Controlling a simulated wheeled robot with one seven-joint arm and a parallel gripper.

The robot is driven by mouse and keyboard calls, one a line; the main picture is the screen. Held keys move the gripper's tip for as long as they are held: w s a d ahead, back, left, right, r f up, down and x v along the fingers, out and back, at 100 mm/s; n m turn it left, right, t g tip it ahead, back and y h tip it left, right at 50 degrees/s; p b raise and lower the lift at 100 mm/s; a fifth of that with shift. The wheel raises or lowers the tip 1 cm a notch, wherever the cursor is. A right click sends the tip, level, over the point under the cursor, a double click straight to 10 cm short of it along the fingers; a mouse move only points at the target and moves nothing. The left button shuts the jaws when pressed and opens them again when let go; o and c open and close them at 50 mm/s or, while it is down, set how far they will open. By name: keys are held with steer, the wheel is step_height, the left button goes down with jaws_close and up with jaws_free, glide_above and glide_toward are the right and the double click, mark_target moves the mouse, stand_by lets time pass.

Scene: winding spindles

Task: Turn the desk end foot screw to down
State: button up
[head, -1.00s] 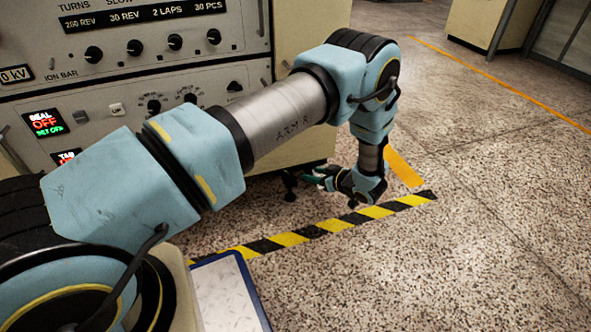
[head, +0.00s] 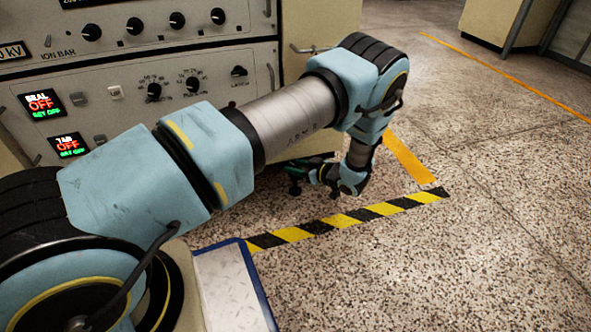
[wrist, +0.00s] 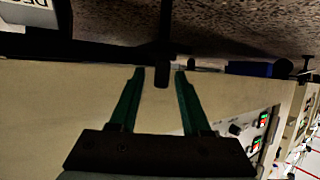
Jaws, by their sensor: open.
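My gripper (head: 303,173) is low, close to the floor at the lower right corner of the grey cabinet. In the wrist view its two green fingers (wrist: 160,72) are apart. A dark upright piece (wrist: 162,62), which looks like part of the foot screw, shows between the fingertips, with a gap on each side. In the head view a small dark foot (head: 294,188) stands on the floor just below the fingertips. Its upper part is hidden by the gripper. I cannot read which way the screw is set.
The cabinet (head: 232,100) with knobs and displays stands close behind the gripper. A yellow and black floor stripe (head: 345,219) runs in front. A blue-edged board (head: 232,285) is at the bottom. The speckled floor to the right is clear.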

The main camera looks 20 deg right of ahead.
steer(key=shift+w+a, duration=0.1)
steer(key=shift+w, duration=0.05)
jaws_close()
stand_by(0.4)
